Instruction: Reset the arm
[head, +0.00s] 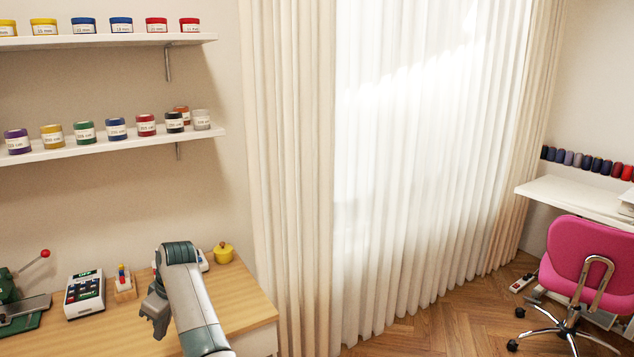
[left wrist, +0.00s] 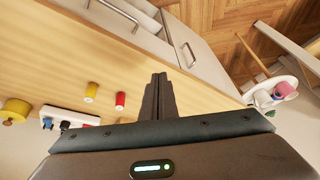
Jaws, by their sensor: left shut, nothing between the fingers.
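My left arm rises from the bottom of the head view and bends over the wooden table (head: 240,297). My left gripper (head: 158,326) hangs down from it above the table. In the left wrist view the two dark fingers of my left gripper (left wrist: 158,78) are together, with nothing between them. They point past the table's edge toward the drawers (left wrist: 200,50). My right gripper does not show in either view.
On the table are a card terminal (head: 85,294), a small pin block (head: 124,285), a yellow pot (head: 223,252) and a green press (head: 22,305). Shelves of jars (head: 110,138) hang above. Curtains (head: 400,180) and a pink chair (head: 583,262) are to the right.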

